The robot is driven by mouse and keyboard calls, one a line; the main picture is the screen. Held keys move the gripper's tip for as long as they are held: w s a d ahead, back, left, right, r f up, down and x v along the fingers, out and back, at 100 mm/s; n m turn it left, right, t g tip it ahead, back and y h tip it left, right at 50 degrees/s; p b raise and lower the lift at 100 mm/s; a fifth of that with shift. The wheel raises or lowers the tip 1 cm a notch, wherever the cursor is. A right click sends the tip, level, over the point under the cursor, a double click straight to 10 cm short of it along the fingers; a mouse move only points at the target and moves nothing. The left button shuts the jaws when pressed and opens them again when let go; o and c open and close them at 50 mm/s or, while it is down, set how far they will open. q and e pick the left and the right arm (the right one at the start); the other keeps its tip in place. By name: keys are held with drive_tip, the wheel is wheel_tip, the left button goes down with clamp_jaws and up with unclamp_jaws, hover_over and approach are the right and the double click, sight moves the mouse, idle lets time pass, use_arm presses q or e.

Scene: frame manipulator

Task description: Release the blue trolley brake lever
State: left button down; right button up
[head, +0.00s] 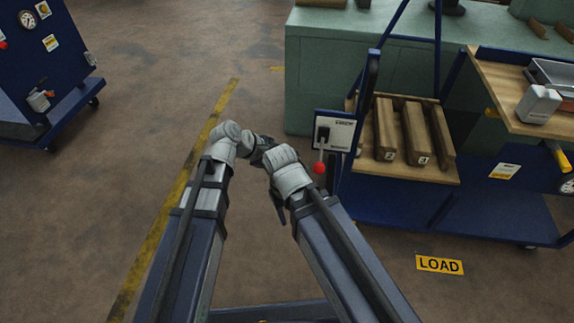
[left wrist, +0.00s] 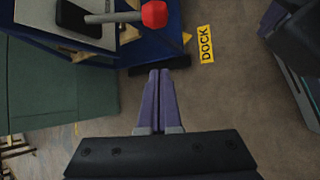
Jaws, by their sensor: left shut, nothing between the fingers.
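The brake lever (head: 320,156) is a grey rod with a red knob (head: 320,168). It hangs down from a black pivot on a white panel (head: 335,130) on the blue trolley (head: 385,205). The lever also shows at the top of the left wrist view (left wrist: 115,17), its red knob (left wrist: 154,14) pointing right. My left gripper (left wrist: 160,72) is shut and empty, its purple fingertips a little below the knob in that view, apart from it. In the head view its fingers cannot be made out near the arm joints. My right gripper's fingers cannot be made out either.
The trolley carries wooden blocks (head: 416,132) on a shelf, with a white jug (head: 539,104) on a higher wooden top. A green cabinet (head: 310,75) stands behind. Another blue cart (head: 45,60) is at left. A yellow LOAD sign (head: 440,265) marks the open floor.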

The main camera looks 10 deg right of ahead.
sight(321, 156)
use_arm(q)
drive_tip(key=b+x, duration=0.5)
drive_tip(key=x, duration=0.2)
drive_tip(key=shift+s+d+r+p, duration=0.5)
drive_tip(key=shift+r+p, duration=0.25)
drive_tip(key=shift+p, duration=0.25)
drive_tip(key=shift+s+d+r+p, duration=0.35)
drive_tip(key=shift+s+r+p, duration=0.3)
drive_tip(key=shift+p, duration=0.3)
use_arm(e)
drive_tip(key=shift+f, duration=1.05)
use_arm(q)
drive_tip(key=shift+w, duration=0.1)
drive_tip(key=shift+r, duration=0.1)
drive_tip(key=shift+r+g+p, duration=0.25)
drive_tip(key=shift+g+p, duration=0.15)
drive_tip(key=shift+p, duration=0.15)
use_arm(e)
drive_tip(key=shift+r, duration=0.55)
use_arm(q)
drive_tip(key=shift+s+r+p, duration=0.2)
drive_tip(key=shift+p, duration=0.15)
use_arm(e)
drive_tip(key=shift+r, duration=0.35)
